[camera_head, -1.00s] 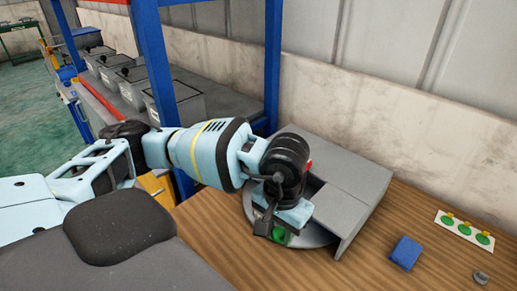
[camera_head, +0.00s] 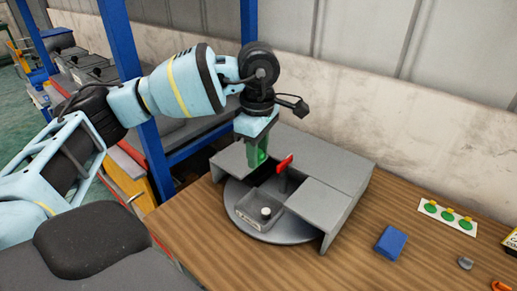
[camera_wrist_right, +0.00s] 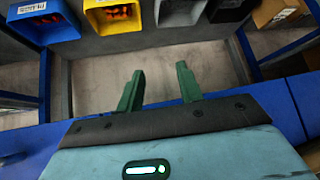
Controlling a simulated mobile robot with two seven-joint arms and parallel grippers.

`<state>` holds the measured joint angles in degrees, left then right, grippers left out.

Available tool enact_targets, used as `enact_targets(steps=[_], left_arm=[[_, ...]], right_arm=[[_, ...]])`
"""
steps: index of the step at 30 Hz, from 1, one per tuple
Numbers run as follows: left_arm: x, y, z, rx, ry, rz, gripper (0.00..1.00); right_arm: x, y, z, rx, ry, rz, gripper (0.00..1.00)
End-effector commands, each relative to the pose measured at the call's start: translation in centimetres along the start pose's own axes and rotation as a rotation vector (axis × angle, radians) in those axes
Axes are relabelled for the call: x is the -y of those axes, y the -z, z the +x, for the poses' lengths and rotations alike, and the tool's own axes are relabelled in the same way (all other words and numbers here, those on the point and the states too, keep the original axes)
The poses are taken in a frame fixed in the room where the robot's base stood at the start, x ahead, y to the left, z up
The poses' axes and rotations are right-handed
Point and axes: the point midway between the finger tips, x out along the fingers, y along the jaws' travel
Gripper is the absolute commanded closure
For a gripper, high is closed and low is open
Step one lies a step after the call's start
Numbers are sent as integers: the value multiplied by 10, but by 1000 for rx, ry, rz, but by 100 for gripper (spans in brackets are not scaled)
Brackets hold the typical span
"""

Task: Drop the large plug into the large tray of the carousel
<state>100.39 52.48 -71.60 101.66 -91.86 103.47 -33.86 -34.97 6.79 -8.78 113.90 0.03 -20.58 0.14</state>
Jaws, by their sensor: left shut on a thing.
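The grey carousel (camera_head: 240,216) stands on the wooden bench, its round plate partly under a grey cover. A front tray (camera_head: 258,226) on the plate holds a small part with a white round top (camera_head: 265,212); I cannot tell if this is the large plug. My left gripper (camera_head: 257,156) points down above the opening behind this tray, left of a red upright piece (camera_head: 284,163). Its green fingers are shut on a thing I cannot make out. My right gripper (camera_wrist_right: 160,84) is open and empty in the right wrist view.
A blue block (camera_head: 390,243), a small grey part (camera_head: 465,263) and a white strip with green discs (camera_head: 447,217) lie on the bench at right. A blue post (camera_head: 249,72) stands behind my left arm. Yellow (camera_wrist_right: 110,16) and blue bins show in the right wrist view.

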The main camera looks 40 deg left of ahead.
Motion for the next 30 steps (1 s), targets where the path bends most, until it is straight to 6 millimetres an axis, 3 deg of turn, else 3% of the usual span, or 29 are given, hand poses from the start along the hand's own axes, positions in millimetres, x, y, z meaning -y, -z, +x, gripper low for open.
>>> enact_targets(steps=[11, 30], left_arm=[[-2, 2, 0, 3, 1, -48, 87], [-2, 2, 57, 3, 3, -48, 87]], right_arm=[[0, 0, 2, -1, 0, 3, 64], [5, -33, 16, 49, 6, 19, 64]])
